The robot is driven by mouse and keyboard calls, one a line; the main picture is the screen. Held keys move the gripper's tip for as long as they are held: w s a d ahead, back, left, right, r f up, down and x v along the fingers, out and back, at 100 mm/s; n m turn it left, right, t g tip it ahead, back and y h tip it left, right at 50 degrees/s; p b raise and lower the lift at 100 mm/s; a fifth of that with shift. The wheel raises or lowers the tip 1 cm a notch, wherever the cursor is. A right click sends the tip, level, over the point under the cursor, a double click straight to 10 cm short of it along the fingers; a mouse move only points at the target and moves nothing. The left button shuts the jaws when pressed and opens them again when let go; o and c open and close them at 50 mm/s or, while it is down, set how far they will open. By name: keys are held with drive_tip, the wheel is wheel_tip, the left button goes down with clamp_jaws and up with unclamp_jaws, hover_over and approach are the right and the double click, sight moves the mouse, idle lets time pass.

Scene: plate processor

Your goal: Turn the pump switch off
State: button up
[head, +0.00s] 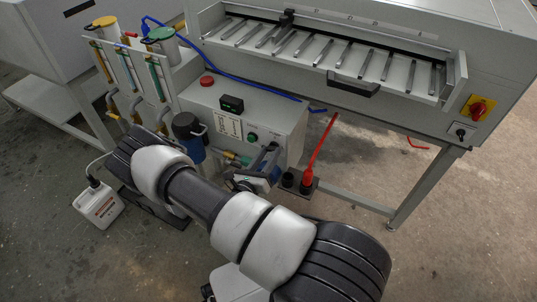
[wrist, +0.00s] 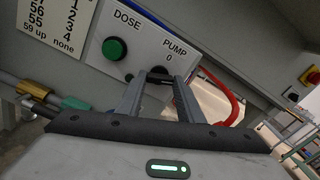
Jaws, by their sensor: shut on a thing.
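The pump switch (wrist: 158,72) is a small black knob on the grey control box, under the label "PUMP 0" in the wrist view. My gripper (wrist: 161,80) has its two fingers on either side of the knob and is shut on it. The fingers and the gripper body hide the knob's lower part, and I cannot read its pointer. In the head view my gripper (head: 266,163) is against the front of the control box (head: 275,117); the arm and fingers hide the switch there.
A green DOSE button (wrist: 115,48) is left of the switch. A blue filter housing (head: 188,135) and pipes stand at the left. A red button (head: 207,81) is on the box top. Open floor lies to the right.

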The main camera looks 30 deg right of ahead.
drive_tip(key=n, duration=0.7)
drive_tip(key=shift+p, duration=0.35)
drive_tip(key=n, duration=0.6)
drive_tip(key=shift+n, duration=0.4)
drive_tip(key=o, duration=1.1)
drive_tip(key=shift+c, duration=0.2)
drive_tip(key=shift+a, duration=0.2)
drive_tip(key=p+v, duration=0.2)
drive_tip(key=v, duration=1.5)
drive_tip(key=shift+s, duration=0.1)
